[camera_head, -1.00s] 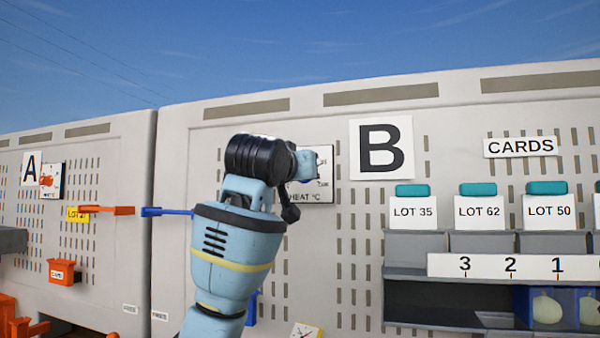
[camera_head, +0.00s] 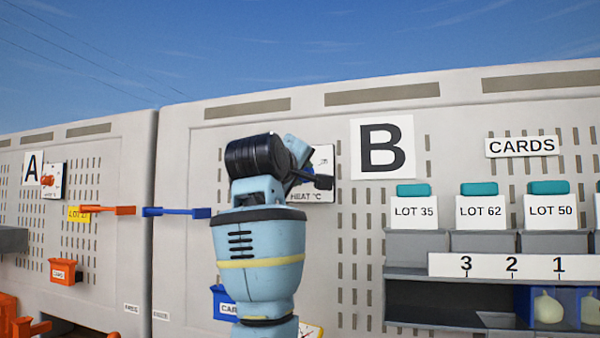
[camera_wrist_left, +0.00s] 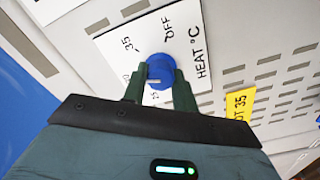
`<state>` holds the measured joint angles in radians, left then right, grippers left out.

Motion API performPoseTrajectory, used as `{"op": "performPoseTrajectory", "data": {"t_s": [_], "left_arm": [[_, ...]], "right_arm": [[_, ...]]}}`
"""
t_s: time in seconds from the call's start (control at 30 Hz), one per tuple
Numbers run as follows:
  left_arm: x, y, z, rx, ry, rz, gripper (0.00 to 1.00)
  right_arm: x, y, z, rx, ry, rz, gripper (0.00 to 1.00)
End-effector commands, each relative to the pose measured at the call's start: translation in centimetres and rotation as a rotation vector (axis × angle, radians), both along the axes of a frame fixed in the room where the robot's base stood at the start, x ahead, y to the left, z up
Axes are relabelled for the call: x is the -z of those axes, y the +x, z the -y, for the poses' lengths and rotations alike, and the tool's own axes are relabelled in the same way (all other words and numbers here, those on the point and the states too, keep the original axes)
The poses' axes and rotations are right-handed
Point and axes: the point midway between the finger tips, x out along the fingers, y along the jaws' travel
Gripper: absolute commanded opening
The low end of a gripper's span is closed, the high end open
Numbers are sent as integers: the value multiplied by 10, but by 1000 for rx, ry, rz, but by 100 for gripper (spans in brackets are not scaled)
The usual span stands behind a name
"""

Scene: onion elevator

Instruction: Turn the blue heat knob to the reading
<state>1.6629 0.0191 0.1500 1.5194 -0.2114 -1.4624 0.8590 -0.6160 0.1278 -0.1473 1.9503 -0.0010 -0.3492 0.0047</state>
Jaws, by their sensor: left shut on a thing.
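The blue heat knob (camera_wrist_left: 161,69) sits on a white dial plate (camera_wrist_left: 115,45) marked OFF, 35, 25 and HEAT °C; another mark is partly covered by a finger. The knob's pale pointer line lies toward the lower-left marks, near 25. My left gripper (camera_wrist_left: 160,80) is shut on the knob, one dark finger on each side. In the head view the dial plate (camera_head: 322,185) on panel B shows only its right part; my left arm hides the knob and fingertips. My right gripper is not in view.
A blue lever (camera_head: 175,212) sticks out left of my arm, opposite an orange lever (camera_head: 108,210) on panel A. A blue card bin (camera_head: 221,302) hangs below. A yellow lot tag (camera_wrist_left: 240,103) is beside the dial. Shelves with lot cards (camera_head: 413,212) stand at right.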

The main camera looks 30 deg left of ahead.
Motion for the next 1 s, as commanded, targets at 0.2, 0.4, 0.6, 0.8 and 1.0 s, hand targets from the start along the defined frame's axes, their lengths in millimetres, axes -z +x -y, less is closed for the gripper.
{"op": "performPoseTrajectory", "data": {"t_s": [0.2,0.4,0.6,0.8,1.0], "left_arm": [[1,1,1,2,-156,35,5],[2,1,0,1,-251,57,5],[2,1,0,0,-298,69,5],[2,1,0,-1,-313,74,5],[2,1,0,-1,-313,74,5]], "right_arm": [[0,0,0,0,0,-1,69],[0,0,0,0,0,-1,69],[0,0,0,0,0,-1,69],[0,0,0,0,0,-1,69],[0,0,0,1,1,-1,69]]}}
